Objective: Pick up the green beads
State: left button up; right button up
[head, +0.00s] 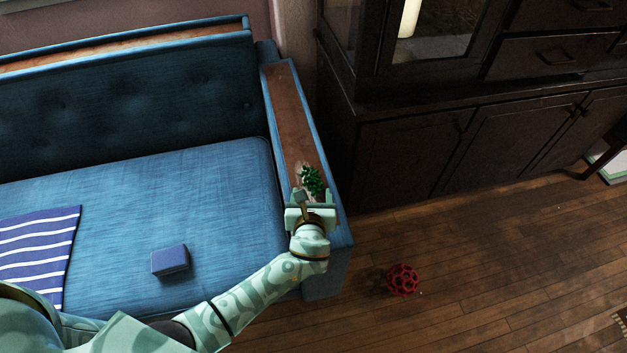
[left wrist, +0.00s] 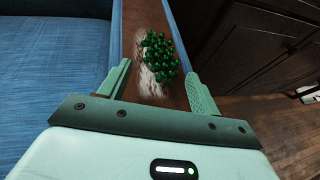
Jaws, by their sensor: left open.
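The green beads (head: 312,181) lie in a small heap on the wooden top of the blue sofa's right armrest (head: 287,110). In the left wrist view the beads (left wrist: 160,56) are round, shiny and dark green, on a pale worn patch of the wood. My left gripper (head: 311,196) is over the armrest at the near side of the beads. In the left wrist view its two fingers (left wrist: 158,84) stand wide apart, with the beads between and just beyond the tips. Nothing is held. My right gripper is not in view.
A blue box (head: 170,260) and a striped blue cloth (head: 38,250) lie on the sofa seat (head: 130,200). A dark wooden cabinet (head: 420,150) stands right of the armrest. A red openwork ball (head: 403,280) lies on the wooden floor (head: 480,250), which is otherwise mostly clear.

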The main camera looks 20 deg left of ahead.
aim_at(312, 190)
pick_arm(q)
jog(key=shift+w+a+f+b, duration=0.15)
jog(key=shift+w+f+b, duration=0.15)
jog(key=shift+w+f, duration=0.1)
jog(key=b+x, duration=0.2)
jog(key=x, duration=0.2)
jog(key=shift+w+b, duration=0.15)
jog(key=shift+b, duration=0.15)
jog(key=shift+r, duration=0.2)
jog(key=c, duration=1.1)
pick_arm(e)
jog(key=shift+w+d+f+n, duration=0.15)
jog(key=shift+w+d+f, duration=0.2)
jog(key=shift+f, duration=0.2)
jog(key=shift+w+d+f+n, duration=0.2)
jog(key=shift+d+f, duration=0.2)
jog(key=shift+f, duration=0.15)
